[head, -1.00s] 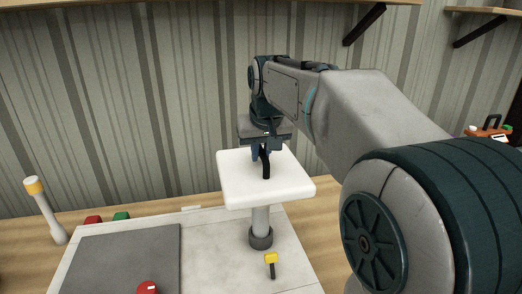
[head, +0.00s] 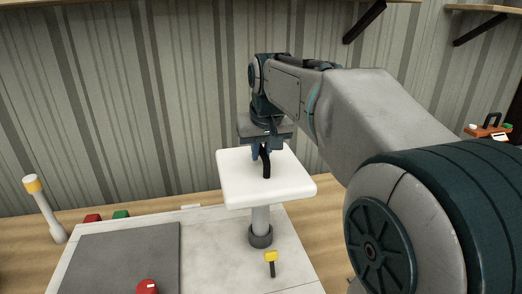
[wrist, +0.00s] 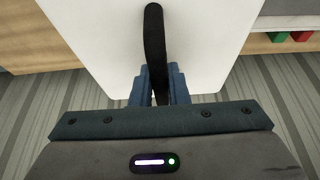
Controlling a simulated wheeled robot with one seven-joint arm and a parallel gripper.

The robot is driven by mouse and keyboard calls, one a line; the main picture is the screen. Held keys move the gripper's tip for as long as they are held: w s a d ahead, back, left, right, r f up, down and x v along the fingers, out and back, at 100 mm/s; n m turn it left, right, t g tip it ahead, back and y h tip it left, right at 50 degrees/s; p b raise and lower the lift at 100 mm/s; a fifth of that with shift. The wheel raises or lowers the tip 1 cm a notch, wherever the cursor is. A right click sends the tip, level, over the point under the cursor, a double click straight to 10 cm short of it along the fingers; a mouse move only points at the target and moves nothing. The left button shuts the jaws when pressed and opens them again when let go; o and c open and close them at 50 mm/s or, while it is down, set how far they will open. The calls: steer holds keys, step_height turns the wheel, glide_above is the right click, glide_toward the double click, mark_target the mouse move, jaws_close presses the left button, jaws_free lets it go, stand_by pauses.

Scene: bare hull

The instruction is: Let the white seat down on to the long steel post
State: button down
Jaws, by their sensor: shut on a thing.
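The white seat (head: 240,178) is a thick square slab with a black handle (head: 266,165) on top. My gripper (head: 262,152) is shut on the black handle from above; in the wrist view the fingers (wrist: 160,82) close around the handle (wrist: 154,40) over the white seat (wrist: 208,50). The steel post (head: 260,220) stands upright in a dark collar (head: 260,236) on the pale board, directly below the seat. The seat looks about level. The post's top is hidden by the seat, so I cannot tell whether they touch.
A small yellow-headed piece (head: 270,257) stands in front of the post. A red knob (head: 147,287) is by the grey panel (head: 120,255). A white post with a yellow band (head: 44,208) leans at left. Red (head: 92,218) and green (head: 121,215) blocks lie behind the board.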

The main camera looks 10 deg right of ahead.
steer(key=c, duration=1.3)
jaws_free()
steer(key=shift+s+r, duration=0.1)
steer(key=shift+s, duration=0.05)
steer(key=v, duration=1.3)
steer(key=shift+r, duration=0.3)
steer(key=shift+s, duration=0.1)
